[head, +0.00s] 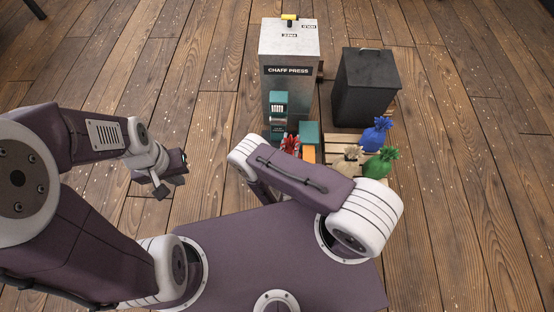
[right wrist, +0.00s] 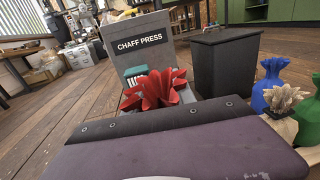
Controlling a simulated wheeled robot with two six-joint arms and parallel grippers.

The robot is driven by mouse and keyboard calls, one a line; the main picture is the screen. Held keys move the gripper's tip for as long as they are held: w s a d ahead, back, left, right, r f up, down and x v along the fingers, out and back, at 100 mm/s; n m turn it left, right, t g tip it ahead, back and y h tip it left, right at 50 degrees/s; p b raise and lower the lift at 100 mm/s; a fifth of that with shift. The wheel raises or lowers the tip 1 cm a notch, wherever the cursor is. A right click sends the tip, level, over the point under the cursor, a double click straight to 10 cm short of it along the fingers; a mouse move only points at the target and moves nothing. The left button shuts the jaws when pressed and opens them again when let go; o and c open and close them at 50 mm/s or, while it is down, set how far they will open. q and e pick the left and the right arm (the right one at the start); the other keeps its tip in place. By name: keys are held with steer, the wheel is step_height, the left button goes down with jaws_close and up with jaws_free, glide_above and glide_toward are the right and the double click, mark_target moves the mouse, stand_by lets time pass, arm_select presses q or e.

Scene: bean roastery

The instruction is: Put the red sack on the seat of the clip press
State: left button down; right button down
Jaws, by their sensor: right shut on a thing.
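The red sack (head: 290,144) shows only its ruffled red top in the head view, beside the teal clip press (head: 278,100). It also shows in the right wrist view (right wrist: 158,88), just beyond my right gripper (right wrist: 150,118), which is shut on it. My right arm hides that gripper in the head view. The clip press shows partly in the right wrist view (right wrist: 134,72), behind the sack. The seat and the sack's underside are hidden, so I cannot tell whether they touch. My left gripper (head: 168,188) is open and empty, over bare floor at left.
The grey chaff press (head: 290,85) stands behind the clip press, with a black bin (head: 365,85) to its right. A blue sack (head: 374,136), a green sack (head: 378,165) and a beige sack (head: 348,160) sit on a wooden pallet (head: 338,134). The floor at left is clear.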

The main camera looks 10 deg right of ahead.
steer(key=shift+a+r, duration=0.25)
steer(key=shift+a, duration=0.15)
steer(key=shift+w+f+b, duration=0.25)
steer(key=shift+f+b, duration=0.05)
steer(key=w+f+b, duration=1)
steer(key=w+b, duration=0.1)
steer(key=shift+a+f, duration=0.3)
steer(key=shift+a, duration=0.1)
steer(key=c, duration=1)
jaws_free()
steer(key=shift+c, duration=0.2)
